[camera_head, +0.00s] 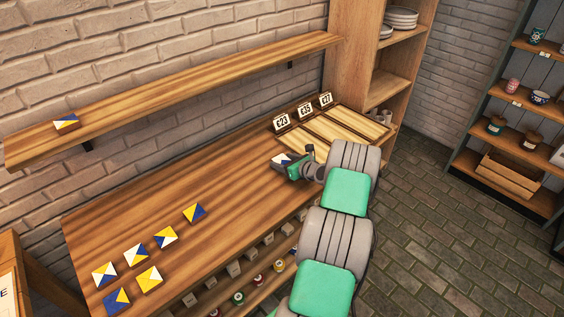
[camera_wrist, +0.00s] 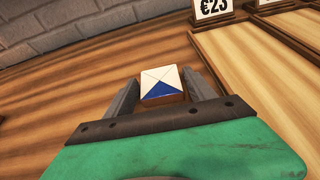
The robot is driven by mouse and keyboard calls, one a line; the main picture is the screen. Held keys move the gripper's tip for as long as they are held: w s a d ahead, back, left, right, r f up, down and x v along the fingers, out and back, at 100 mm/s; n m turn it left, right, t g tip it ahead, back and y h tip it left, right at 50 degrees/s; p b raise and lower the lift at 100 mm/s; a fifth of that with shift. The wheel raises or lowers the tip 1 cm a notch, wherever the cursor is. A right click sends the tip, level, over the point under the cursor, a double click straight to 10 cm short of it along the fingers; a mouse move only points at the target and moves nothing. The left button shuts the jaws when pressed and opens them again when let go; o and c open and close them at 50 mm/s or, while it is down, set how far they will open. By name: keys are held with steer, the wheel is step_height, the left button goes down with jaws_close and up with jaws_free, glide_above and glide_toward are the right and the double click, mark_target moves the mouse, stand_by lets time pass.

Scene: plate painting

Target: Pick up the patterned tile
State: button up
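A small patterned tile, white with a blue triangle, lies on the wooden counter (camera_head: 150,210) near the price-tagged trays. In the wrist view the tile (camera_wrist: 162,84) sits between the two grey fingers of my gripper (camera_wrist: 163,92), with the fingers on either side of it. Narrow gaps seem to show beside the tile, so the fingers look open around it. In the head view the tile (camera_head: 279,160) is partly hidden by my gripper (camera_head: 293,166). Several other patterned tiles in yellow, white and blue, such as one yellow-blue tile (camera_head: 194,213), lie on the counter's left part.
Shallow wooden trays (camera_head: 345,131) with price signs (camera_head: 282,121) stand just right of my gripper. A wall shelf (camera_head: 200,85) above the counter holds another tile (camera_head: 66,122). A brick wall is behind. The counter's middle is clear.

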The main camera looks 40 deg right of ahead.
steer(key=c, duration=1.2)
steer(key=shift+o, duration=0.2)
steer(key=shift+r, duration=0.1)
